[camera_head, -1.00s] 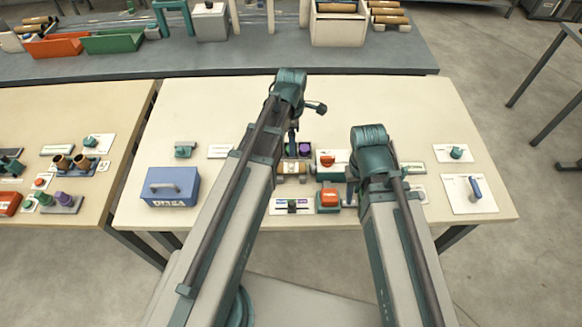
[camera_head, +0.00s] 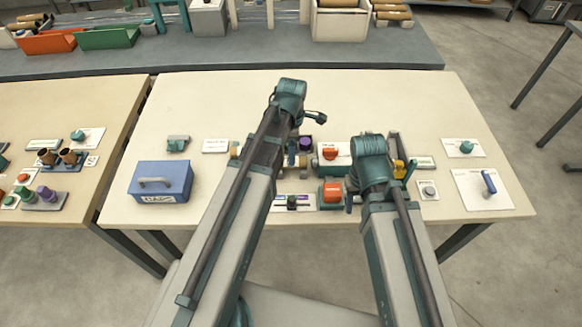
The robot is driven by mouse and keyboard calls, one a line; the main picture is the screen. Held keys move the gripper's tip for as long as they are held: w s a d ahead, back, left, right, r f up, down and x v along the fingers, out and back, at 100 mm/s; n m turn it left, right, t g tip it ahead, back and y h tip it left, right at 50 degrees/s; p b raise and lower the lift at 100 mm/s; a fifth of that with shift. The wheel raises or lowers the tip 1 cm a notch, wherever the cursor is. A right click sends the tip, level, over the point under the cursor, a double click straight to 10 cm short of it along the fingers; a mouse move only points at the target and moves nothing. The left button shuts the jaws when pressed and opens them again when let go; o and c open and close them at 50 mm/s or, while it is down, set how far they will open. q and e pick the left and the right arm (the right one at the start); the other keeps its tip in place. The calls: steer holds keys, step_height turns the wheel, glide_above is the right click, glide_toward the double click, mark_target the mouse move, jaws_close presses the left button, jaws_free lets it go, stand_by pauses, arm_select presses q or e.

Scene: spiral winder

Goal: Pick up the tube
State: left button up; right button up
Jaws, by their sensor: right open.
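A short brown tube-like piece (camera_head: 235,152) shows at the left edge of my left arm; most of it is hidden behind the arm. I cannot tell whether it is the task's tube. Two brown tubes (camera_head: 68,157) stand in a holder on the left table. Other brown tubes (camera_head: 390,14) lie stacked on the back bench. My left gripper (camera_head: 292,156) points down over the middle of the table, and its jaws are largely hidden. My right gripper (camera_head: 352,197) is open, low over the devices right of centre, partly behind its own wrist.
A blue box (camera_head: 160,182) stands at the table's left front. An orange-topped device (camera_head: 331,192) sits between my arms. A panel with a blue handle (camera_head: 488,182) is at the right. Orange (camera_head: 53,45) and green (camera_head: 108,38) bins stand on the back bench. The table's rear is clear.

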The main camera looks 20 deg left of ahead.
arm_select(q)
steer(key=shift+f, duration=0.1)
step_height(320, 180, down, 5)
steer(key=b, duration=0.5)
arm_select(e)
step_height(320, 180, down, 5)
steer(key=shift+f, duration=0.1)
arm_select(q)
jaws_close()
